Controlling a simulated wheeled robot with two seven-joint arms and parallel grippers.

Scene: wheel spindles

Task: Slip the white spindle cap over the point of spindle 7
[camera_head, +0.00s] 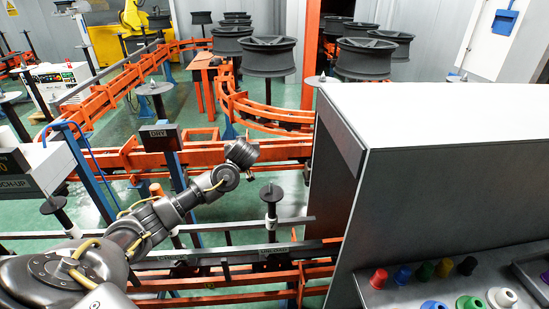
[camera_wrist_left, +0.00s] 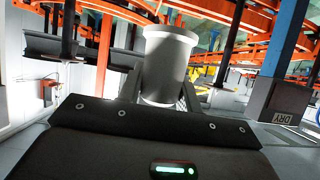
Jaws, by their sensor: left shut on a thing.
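The white spindle cap (camera_wrist_left: 168,65) stands out between the fingers of my left gripper in the left wrist view. It looks like a pale grey cup with a wider rim at the top of the picture. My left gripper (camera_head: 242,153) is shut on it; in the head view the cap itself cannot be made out. A spindle (camera_head: 271,193) with a dark top and pale collar stands below and right of the gripper, apart from it. Another spindle (camera_head: 54,205) stands at the left. I cannot read which is spindle 7. My right gripper is not in view.
A large grey box-like cabinet (camera_head: 440,190) fills the right side. Colored caps, including a red one (camera_head: 378,279), sit on a grey surface before it. Orange conveyor rails (camera_head: 230,155) cross the middle. Black wheels (camera_head: 267,57) stand on spindles behind. A DRY sign (camera_head: 160,136) stands left of the gripper.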

